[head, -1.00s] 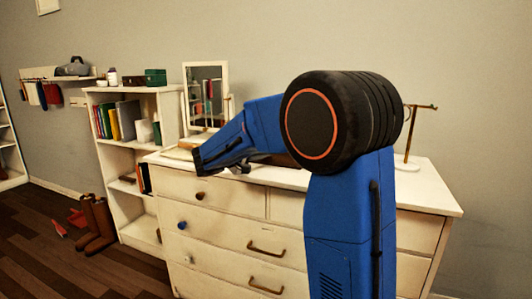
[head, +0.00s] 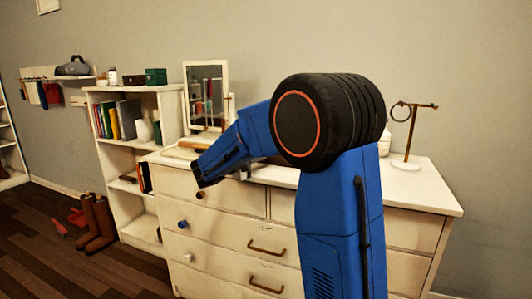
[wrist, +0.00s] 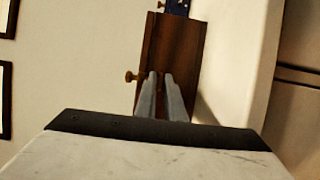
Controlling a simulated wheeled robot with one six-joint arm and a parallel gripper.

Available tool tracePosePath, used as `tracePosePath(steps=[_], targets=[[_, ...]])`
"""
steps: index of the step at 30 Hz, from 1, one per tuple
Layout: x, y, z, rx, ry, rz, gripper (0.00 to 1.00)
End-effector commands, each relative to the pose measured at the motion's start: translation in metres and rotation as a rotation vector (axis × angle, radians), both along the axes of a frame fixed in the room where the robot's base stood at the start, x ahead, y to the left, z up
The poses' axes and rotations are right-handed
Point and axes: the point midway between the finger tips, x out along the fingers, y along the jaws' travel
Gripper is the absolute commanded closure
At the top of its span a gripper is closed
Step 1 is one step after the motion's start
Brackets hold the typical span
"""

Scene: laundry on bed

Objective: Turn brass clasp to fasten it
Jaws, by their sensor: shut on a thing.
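In the wrist view a narrow dark-brown wooden piece (wrist: 185,62) stands against a pale surface. A small brass part with a round knob (wrist: 130,77), which looks like the clasp, sticks out at its left edge and reaches the fingertips. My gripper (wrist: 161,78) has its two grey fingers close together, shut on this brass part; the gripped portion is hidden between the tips. A second small brass piece (wrist: 160,4) shows at the top beside a blue patch. In the head view my blue arm reaches over the dresser top, and the clasp cannot be made out.
A white dresser (head: 232,225) stands below my arm. A framed mirror (head: 207,92) stands at its back left, and a brass stand with a ring (head: 410,130) at its right. A white shelf unit (head: 128,165) with books is to the left. Brown boots (head: 98,225) stand on the floor.

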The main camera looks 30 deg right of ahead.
Motion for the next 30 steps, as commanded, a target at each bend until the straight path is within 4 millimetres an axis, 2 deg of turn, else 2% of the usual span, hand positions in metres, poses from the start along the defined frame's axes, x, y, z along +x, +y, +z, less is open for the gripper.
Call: tracePosePath(steps=[5,6,7,16,20,30], targets=[[0.000,0.001,-0.001,0.002,0.002,0.001,1.00],[0.000,0.001,-0.001,0.002,0.002,0.001,0.81],[0.000,0.001,-0.001,0.002,0.002,0.001,0.76],[0.000,0.001,-0.001,0.001,0.000,0.000,0.76],[-0.002,0.007,0.000,0.001,-0.001,0.001,0.76],[-0.016,0.059,-0.001,0.001,-0.001,0.003,0.76]])
